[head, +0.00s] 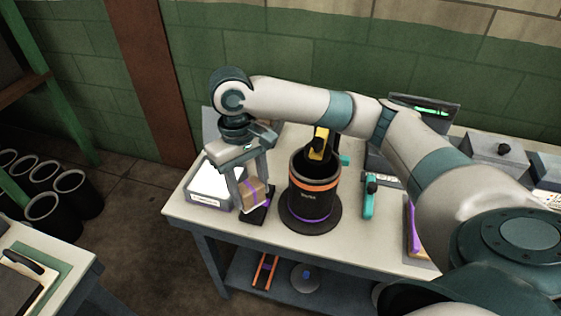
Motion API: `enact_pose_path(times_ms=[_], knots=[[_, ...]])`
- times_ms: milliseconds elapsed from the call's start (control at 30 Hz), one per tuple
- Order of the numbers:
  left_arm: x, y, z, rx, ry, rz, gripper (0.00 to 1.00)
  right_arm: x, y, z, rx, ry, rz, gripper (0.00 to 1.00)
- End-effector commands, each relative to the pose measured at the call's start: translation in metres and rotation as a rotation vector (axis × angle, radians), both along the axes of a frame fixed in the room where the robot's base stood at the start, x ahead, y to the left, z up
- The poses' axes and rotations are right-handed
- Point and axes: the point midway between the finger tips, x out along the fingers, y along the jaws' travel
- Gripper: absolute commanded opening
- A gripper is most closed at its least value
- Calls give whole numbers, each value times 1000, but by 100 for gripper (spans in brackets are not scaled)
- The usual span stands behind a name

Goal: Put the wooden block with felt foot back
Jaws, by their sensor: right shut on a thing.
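The wooden block (253,194) is tan with a purple band. My right gripper (255,192) is shut on it, near the left end of the table, with the fingers pointing down. A dark pad or holder with a purple mark (256,215) lies just below the block. I cannot tell whether the block touches it or hangs a little above it. The felt foot cannot be made out. My left gripper is not in view.
A black cylinder with an orange band (312,187) stands on a round base just right of the block. A white-topped box (211,186) is to the left. The table's front edge (290,238) is close.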

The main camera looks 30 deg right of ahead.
Motion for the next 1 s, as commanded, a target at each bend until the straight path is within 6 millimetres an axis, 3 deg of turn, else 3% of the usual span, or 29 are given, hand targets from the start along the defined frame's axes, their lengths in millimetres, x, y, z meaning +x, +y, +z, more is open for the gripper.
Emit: enact_pose_path(times_ms=[167,500,700,1000], knots=[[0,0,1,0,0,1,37,46,-15,0,1,0,119,29],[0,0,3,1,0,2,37,132,-73,-6,1,1,424,29],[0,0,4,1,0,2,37,166,-116,-14,2,2,603,29],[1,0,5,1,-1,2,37,193,-183,-34,2,2,866,29]])
